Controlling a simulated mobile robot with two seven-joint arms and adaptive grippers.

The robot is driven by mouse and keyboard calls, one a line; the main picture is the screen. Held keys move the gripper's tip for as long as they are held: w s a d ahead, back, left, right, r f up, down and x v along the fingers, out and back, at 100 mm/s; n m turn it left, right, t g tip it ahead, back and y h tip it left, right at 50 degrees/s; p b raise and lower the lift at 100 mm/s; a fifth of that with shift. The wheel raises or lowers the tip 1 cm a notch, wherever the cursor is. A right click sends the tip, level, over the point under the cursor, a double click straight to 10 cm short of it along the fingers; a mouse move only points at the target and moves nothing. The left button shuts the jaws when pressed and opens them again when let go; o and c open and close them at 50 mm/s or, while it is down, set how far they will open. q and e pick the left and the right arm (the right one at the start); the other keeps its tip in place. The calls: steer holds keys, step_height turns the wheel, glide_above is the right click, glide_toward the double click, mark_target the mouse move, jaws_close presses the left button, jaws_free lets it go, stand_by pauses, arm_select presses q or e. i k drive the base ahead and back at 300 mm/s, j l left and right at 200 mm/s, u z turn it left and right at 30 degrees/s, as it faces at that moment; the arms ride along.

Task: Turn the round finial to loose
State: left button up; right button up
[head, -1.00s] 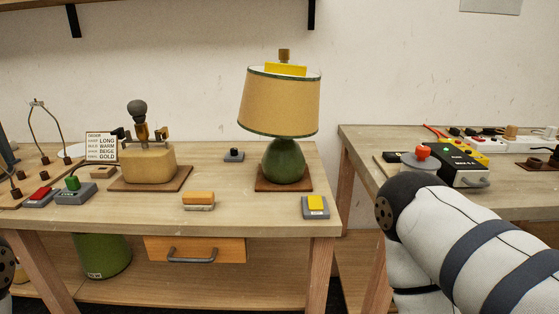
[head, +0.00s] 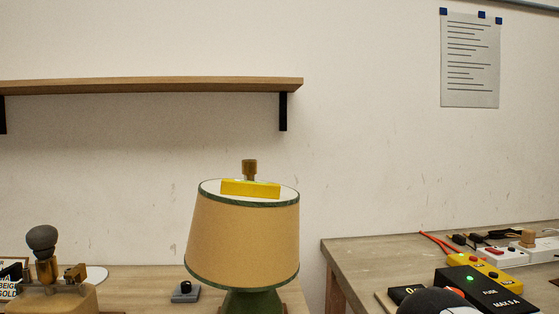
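The round finial (head: 249,169) is a small brown-gold knob standing upright on top of the lamp. The tan lampshade (head: 243,235) with dark green trim sits on the green lamp base (head: 252,302), which is cut off by the bottom edge. A yellow block (head: 250,188) shows at the shade's top opening, just in front of the finial's stem. Neither of my grippers is in view, and nothing touches the finial.
A wooden shelf (head: 150,86) is on the wall, above and left of the lamp. A small grey switch box (head: 185,291) and a bulb stand (head: 45,265) are left of the lamp. A black fuse box (head: 482,291) is on the right table. Room around the finial is free.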

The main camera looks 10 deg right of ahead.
mark_target(249, 167)
steer(key=i+z, duration=0.2)
steer(key=i, duration=0.3)
steer(key=j+z, duration=0.5)
steer(key=j, duration=0.1)
